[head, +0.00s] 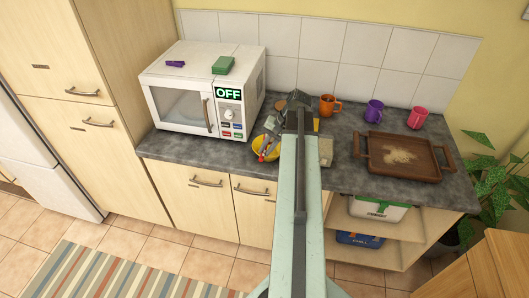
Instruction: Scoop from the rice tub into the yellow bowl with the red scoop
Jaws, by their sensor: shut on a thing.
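My gripper (267,143) is tilted down over the bowl and is shut on a small red thing (262,155), which looks like the red scoop. Whether the scoop holds rice is too small to tell. A pale beige box-like thing (326,152) stands just right of my arm, partly hidden by it. It may be the rice tub; its contents cannot be made out.
A white microwave (200,90) is at left, with a green block (223,65) and purple item (176,64) on top. Orange (329,104), purple (374,110) and pink (417,118) mugs stand behind a wooden tray (378,172) bearing a pale heap. Bins (378,209) sit on shelves below.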

